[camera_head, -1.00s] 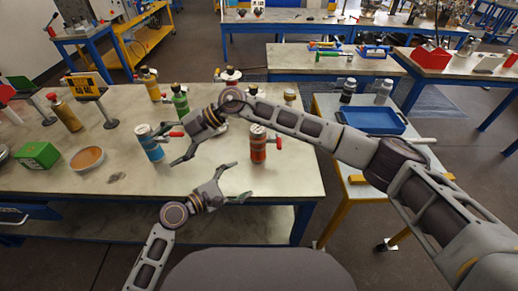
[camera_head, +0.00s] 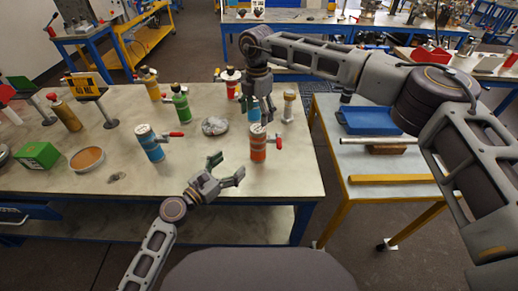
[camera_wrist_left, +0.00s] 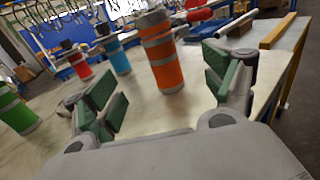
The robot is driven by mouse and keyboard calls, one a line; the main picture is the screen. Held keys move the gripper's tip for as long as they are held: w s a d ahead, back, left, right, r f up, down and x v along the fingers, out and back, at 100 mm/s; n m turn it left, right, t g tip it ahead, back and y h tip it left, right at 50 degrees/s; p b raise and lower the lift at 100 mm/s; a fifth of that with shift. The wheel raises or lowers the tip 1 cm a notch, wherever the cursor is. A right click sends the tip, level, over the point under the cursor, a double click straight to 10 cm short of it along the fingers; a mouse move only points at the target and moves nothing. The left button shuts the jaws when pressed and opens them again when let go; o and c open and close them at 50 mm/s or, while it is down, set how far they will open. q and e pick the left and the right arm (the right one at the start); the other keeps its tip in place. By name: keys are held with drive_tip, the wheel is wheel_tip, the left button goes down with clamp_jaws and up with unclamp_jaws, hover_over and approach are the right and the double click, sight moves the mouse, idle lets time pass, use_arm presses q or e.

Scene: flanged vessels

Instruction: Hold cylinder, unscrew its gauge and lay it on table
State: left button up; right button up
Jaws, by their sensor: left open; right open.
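My left gripper (camera_head: 228,170) is open and empty, to the front left of the cylinder. In the left wrist view the orange cylinder (camera_wrist_left: 165,60) stands upright ahead of the left fingers (camera_wrist_left: 165,95), apart from them.
A grey round object (camera_head: 215,126) lies mid-table. Green (camera_head: 180,103) and red (camera_head: 231,84) cylinders and a small pale one (camera_head: 289,104) stand behind. Bare table (camera_head: 205,155) lies between blue and orange cylinders.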

sight(252, 145)
drive_tip(key=shift+w+d+r, duration=0.1)
drive_tip(key=shift+d, duration=0.1)
use_arm(q)
drive_tip(key=shift+w, duration=0.1)
drive_tip(key=shift+x, duration=6.85)
drive_tip(key=shift+c, duration=0.2)
